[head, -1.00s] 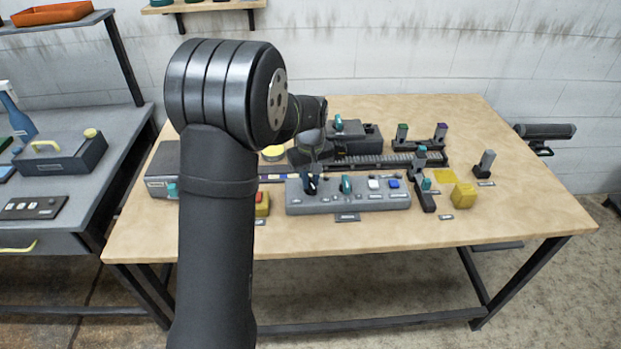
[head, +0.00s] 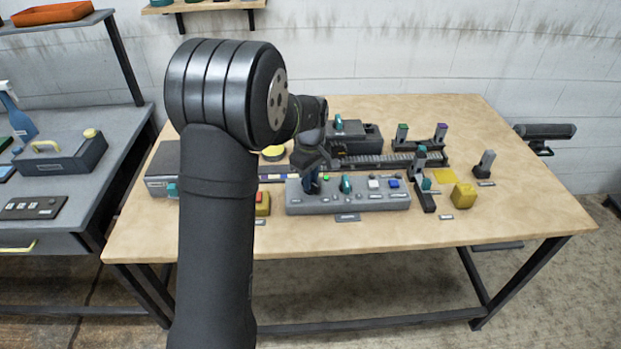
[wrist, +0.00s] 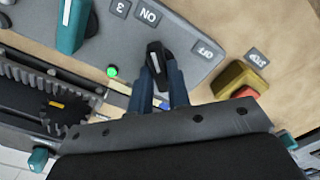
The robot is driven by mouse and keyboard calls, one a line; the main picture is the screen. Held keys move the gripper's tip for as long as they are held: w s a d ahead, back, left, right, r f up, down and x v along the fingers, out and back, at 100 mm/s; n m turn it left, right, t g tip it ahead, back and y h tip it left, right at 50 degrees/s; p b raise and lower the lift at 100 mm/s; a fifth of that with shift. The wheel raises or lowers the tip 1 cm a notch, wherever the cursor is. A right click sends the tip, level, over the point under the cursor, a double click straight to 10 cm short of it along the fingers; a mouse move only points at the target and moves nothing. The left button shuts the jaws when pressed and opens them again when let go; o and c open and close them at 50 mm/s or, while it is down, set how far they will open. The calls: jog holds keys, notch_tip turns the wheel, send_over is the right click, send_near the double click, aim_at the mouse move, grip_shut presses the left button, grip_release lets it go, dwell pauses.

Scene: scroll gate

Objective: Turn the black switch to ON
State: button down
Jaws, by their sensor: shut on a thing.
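The black switch (wrist: 153,50) is on the grey control panel (wrist: 192,72). Its white line lies roughly along the direction of the ON label (wrist: 148,14), while the OFF label (wrist: 207,51) is off to the right. My gripper (wrist: 161,80) is shut on the switch, with one blue finger on each side of it. In the head view my gripper (head: 311,184) is down at the left part of the panel (head: 345,203), and it largely hides the switch there. A green light (wrist: 112,71) is lit beside the switch; it also shows in the head view (head: 325,178).
A teal switch (wrist: 72,24) stands on the same panel, near the label 3. A yellow box with a red top (wrist: 238,80) is close to the panel's other end. A dark toothed rail (head: 385,160) runs behind the panel.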

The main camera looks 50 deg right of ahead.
jog(key=c, duration=1.4)
grip_release()
jog(key=shift+o, duration=0.2)
notch_tip(320, 180, up, 18)
jog(key=shift+f, duration=0.25)
notch_tip(320, 180, down, 18)
jog(key=shift+r, duration=0.25)
